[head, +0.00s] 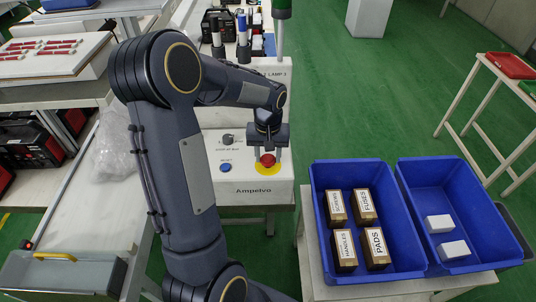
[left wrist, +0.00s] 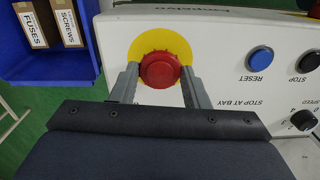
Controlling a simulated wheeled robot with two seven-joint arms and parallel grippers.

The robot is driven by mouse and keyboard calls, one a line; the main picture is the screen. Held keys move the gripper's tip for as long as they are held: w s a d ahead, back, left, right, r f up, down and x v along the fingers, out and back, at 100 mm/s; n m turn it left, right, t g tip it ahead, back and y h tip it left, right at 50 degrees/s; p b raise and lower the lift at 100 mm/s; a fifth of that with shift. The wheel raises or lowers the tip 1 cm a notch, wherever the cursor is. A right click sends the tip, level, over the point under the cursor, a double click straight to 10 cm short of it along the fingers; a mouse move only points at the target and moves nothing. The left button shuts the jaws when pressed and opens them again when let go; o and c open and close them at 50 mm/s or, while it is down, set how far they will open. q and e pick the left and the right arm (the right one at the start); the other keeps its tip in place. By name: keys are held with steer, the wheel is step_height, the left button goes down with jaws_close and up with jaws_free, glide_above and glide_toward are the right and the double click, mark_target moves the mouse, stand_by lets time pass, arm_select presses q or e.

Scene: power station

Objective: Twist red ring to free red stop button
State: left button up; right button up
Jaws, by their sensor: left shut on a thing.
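The red stop button (head: 267,160) sits on a yellow disc (head: 266,169) on the white control panel (head: 258,189). In the left wrist view the red button (left wrist: 160,69) shows a ribbed rim, with the yellow disc (left wrist: 142,46) around it. My left gripper (head: 267,153) reaches down over the panel. In the left wrist view its two grey fingers (left wrist: 160,80) stand on either side of the red rim and are shut on it. I cannot tell the ring apart from the button. My right gripper is in neither view.
A blue reset button (head: 225,167) and a dark knob (head: 228,139) sit left of the red button. Two blue bins (head: 316,204) (head: 409,187) stand on a table at right, holding labelled boxes and white blocks.

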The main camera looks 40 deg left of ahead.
arm_select(q)
steer(key=shift+m, duration=1.8)
steer(key=o, duration=1)
steer(key=shift+r, duration=0.1)
step_height(320, 180, up, 8)
steer(key=shift+f+b, duration=0.2)
steer(key=shift+b, duration=0.2)
